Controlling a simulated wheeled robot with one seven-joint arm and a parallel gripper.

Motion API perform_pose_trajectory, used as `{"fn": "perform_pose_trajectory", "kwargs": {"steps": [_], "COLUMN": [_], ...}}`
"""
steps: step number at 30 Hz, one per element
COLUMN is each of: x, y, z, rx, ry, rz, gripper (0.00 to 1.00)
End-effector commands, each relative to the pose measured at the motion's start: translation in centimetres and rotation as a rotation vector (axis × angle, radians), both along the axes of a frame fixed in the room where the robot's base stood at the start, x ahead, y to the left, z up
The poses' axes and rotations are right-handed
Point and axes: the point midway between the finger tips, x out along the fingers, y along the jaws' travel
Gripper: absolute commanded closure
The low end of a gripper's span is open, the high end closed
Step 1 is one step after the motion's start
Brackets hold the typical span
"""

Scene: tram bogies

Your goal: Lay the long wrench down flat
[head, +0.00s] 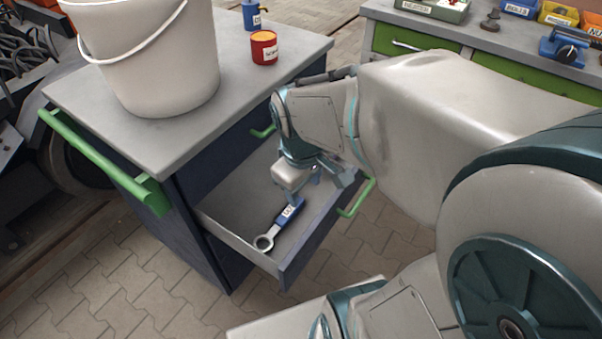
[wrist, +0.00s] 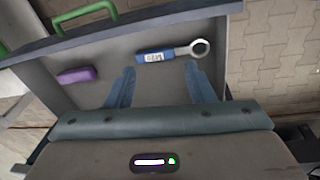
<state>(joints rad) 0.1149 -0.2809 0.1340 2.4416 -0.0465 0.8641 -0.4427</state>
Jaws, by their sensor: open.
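The wrench (head: 287,216), with a blue labelled handle and a grey ring end, appears to lie flat on the floor of the open drawer (head: 235,238). In the wrist view the wrench (wrist: 168,54) lies just past my fingertips, its ring end to the right. My gripper (head: 318,180) is inside the drawer space, above the handle end. In the wrist view my gripper (wrist: 160,78) has its two blue fingers wide apart with nothing between them. In the head view my gripper and wrist hide part of the drawer.
A purple object (wrist: 77,75) lies in the drawer, left of the wrench. The cabinet top (head: 85,95) bears a white bucket (head: 160,60), a red tin (head: 264,48) and a blue item (head: 251,15). A green-drawered bench (head: 415,42) with bins stands behind.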

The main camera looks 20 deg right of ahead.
Motion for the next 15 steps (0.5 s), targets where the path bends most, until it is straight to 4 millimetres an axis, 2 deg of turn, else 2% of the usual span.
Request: {"fn": "perform_pose_trajectory", "kwargs": {"steps": [3,6,10,15], "x": [-1.7,-2.6,-3.2,-3.3], "y": [0.3,0.4,0.3,0.3], "z": [1.1,1.6,1.8,1.8], "rx": [0.066,0.112,0.143,0.149], "ry": [-0.043,-0.06,-0.066,-0.065], "rz": [-0.233,-0.372,-0.464,-0.483], "gripper": [0.51,0.51,0.51,0.51]}}
